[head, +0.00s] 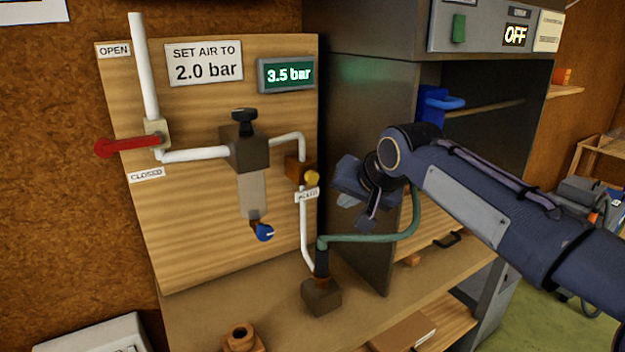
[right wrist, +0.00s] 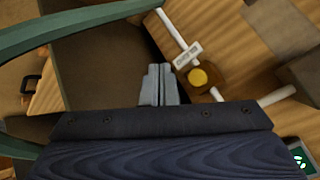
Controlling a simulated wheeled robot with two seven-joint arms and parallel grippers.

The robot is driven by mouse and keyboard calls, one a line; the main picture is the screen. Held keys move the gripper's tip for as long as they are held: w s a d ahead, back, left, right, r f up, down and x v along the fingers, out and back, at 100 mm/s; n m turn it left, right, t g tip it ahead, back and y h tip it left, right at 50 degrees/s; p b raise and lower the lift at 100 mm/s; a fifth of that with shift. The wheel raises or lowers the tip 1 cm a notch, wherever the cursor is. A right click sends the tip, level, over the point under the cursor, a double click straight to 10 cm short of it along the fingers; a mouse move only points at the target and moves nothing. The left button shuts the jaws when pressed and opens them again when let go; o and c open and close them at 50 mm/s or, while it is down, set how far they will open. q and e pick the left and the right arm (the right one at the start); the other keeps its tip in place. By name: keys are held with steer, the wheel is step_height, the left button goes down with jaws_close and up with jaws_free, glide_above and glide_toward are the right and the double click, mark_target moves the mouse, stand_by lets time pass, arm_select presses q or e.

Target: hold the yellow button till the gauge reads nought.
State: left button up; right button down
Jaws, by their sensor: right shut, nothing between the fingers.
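The yellow button (head: 312,177) sits on a small brown block on the wooden panel, above a white tag. It also shows in the right wrist view (right wrist: 198,77). The gauge (head: 288,75) at the panel's top right reads 3.5 bar on green. My right gripper (head: 340,197) is shut and empty, just right of the button in the head view. In the right wrist view its fingertips (right wrist: 159,72) lie left of the button, with a gap between them in the picture. I cannot tell the gap in depth. My left gripper is not in view.
A sign (head: 204,63) reads SET AIR TO 2.0 bar. A red lever (head: 130,146) lies level between OPEN and CLOSED labels. A green hose (head: 370,238) runs under my right arm. A grey cabinet (head: 355,130) stands right of the panel. A switch unit (head: 484,28) reads OFF.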

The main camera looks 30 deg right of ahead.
mark_target(315, 182)
steer(key=w+p, duration=0.3)
steer(key=w, duration=0.5)
steer(key=shift+w+a, duration=0.2)
steer(key=shift+a, duration=0.1)
stand_by(1.7)
steer(key=shift+w+p, duration=0.3)
steer(key=shift+w, duration=0.1)
steer(key=shift+w+a+p, duration=0.1)
steer(key=shift+w+p, duration=0.25)
steer(key=shift+w, duration=0.2)
stand_by(0.7)
steer(key=shift+s, duration=0.15)
stand_by(2.8)
steer(key=shift+s+b, duration=0.5)
steer(key=shift+s, duration=0.3)
